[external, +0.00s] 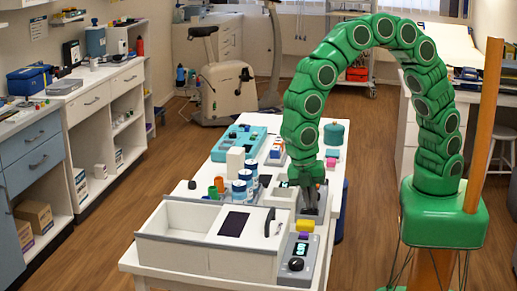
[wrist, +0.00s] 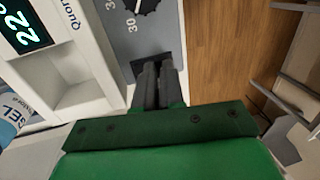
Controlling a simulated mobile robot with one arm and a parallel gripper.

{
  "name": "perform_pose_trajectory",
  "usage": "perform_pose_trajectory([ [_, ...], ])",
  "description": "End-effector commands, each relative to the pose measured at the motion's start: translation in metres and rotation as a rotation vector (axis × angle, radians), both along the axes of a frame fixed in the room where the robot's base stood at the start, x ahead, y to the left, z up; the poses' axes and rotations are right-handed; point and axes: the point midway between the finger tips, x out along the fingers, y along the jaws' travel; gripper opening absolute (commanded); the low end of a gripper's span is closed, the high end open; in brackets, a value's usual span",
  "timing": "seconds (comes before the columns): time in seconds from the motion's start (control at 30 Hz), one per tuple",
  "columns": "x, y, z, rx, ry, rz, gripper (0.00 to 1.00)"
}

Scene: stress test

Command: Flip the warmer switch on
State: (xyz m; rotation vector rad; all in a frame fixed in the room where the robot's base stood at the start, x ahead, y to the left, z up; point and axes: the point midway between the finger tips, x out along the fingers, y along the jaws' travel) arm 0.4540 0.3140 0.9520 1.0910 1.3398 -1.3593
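My gripper (external: 312,205) points down over a grey panel on the right side of the white table. In the wrist view its two dark fingers (wrist: 158,72) are together, with nothing visible between them. Their tips are at a dark rectangular patch (wrist: 138,68) on the grey panel (wrist: 118,42), beside a black dial (wrist: 143,4) marked 30. The fingers partly hide this patch; I cannot tell whether it is the switch, its position, or whether the tips touch it. A white unit with a lit display (wrist: 24,24) is beside the panel.
Several blue-and-white jars (external: 240,190) and a teal case (external: 238,142) stand farther back.

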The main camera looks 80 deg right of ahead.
Motion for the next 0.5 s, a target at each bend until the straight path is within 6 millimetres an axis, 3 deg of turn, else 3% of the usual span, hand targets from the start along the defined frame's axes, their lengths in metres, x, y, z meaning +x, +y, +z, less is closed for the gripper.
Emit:
perform_pose_trajectory([
  [0.13, 0.017, 0.001, 0.029, 0.017, -0.035, -0.003, 0.0],
  [0.5, 0.033, 0.004, 0.102, 0.028, -0.055, -0.004, 0.0],
])
